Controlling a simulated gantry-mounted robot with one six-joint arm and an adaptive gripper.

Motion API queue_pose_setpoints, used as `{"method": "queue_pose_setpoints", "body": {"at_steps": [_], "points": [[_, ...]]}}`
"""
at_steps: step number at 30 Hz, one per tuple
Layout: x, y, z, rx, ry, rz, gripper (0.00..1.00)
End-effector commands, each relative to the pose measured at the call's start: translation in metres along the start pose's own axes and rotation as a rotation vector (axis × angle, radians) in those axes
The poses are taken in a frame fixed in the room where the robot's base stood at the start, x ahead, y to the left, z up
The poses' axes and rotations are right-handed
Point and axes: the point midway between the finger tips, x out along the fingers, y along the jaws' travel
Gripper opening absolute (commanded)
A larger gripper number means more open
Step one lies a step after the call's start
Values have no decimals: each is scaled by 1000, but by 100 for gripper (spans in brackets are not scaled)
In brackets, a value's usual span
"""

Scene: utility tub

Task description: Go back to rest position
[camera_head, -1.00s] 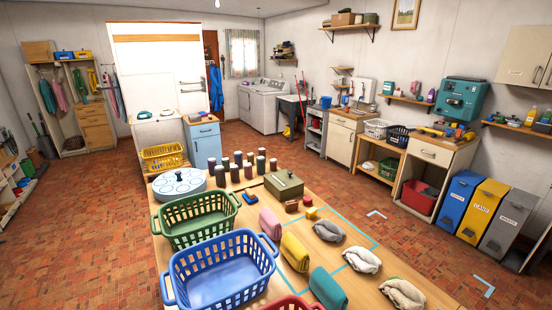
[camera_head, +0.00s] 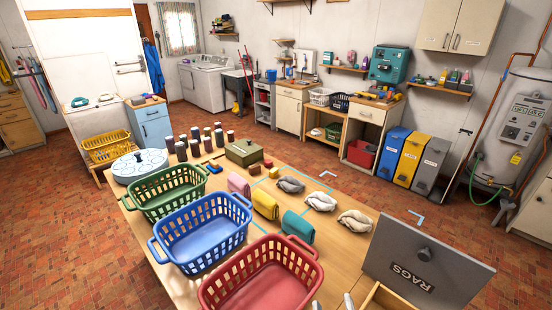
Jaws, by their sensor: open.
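I do not see my gripper or arm for certain in the head view. The wooden table (camera_head: 262,216) has a green basket (camera_head: 168,191), a blue basket (camera_head: 203,234) and a red basket (camera_head: 262,276) in a row along its left side. All three look empty.
A grey lid marked RAGS (camera_head: 427,268) stands tilted up at the table's front right. Small pale shapes at the bottom edge are too cut off to tell. A round white tray (camera_head: 140,166), several dark bottles (camera_head: 205,138) and an olive box (camera_head: 244,152) fill the far end.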

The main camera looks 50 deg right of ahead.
Motion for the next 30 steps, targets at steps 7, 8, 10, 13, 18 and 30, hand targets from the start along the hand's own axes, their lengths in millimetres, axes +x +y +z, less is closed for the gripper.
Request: {"method": "queue_pose_setpoints", "body": {"at_steps": [7,8,10,13,18,30], "points": [[-71,-156,-99,225,-34,-548,58],[-86,-171,-109,235,-42,-613,58],[-122,-202,-127,242,-63,-758,58],[-179,-238,-148,225,-88,-958,58],[-181,-185,-227,230,-101,-937,58],[-192,-117,-342,233,-105,-929,58]]}}
